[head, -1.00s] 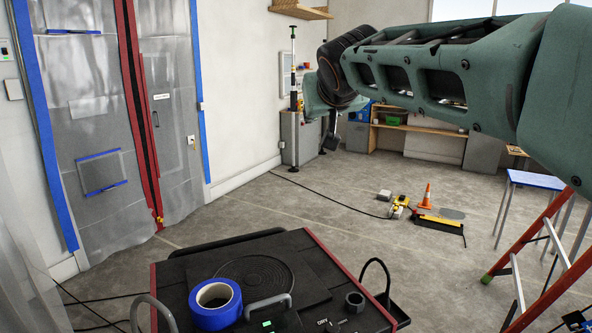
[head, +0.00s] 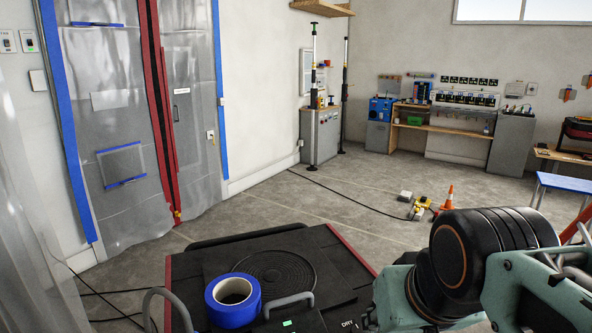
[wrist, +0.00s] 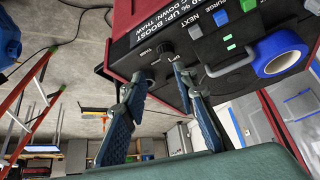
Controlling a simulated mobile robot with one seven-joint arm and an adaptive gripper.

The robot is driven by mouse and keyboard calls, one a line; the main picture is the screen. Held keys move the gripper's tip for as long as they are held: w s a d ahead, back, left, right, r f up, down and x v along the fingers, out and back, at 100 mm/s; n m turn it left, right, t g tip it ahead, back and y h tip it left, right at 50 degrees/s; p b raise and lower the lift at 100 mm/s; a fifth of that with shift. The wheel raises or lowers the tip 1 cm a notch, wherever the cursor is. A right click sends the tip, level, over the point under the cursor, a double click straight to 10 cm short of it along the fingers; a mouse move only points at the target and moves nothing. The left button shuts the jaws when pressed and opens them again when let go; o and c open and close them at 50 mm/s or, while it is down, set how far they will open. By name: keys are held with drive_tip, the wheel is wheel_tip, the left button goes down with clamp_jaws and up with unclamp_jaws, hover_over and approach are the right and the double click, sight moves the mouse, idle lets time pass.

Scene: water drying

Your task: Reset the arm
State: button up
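My green arm (head: 520,285) with its black joint (head: 490,245) fills the lower right of the head view, low beside the black machine (head: 205,262). My gripper (wrist: 158,76) shows in the wrist view, its two blue-grey fingers spread apart with nothing between them. The fingers appear in front of the machine's control panel (wrist: 140,28); I cannot tell the exact distance. The gripper cannot be made out in the head view.
A blue tape roll (head: 233,300) lies on the machine, near a grey handle (head: 285,301). A red ladder (wrist: 28,95) and an orange cone (head: 448,197) stand on the floor. A plastic-sheeted doorway (head: 120,110) is at left.

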wheel_tip(320, 180, up, 19)
drive_tip(key=s+p, duration=0.2)
drive_tip(key=p, duration=1.9)
drive_tip(key=shift+s+a+g+p, duration=0.15)
drive_tip(key=shift+s+g+p, duration=0.15)
drive_tip(key=shift+s+p, duration=0.05)
drive_tip(key=shift+a, duration=0.15)
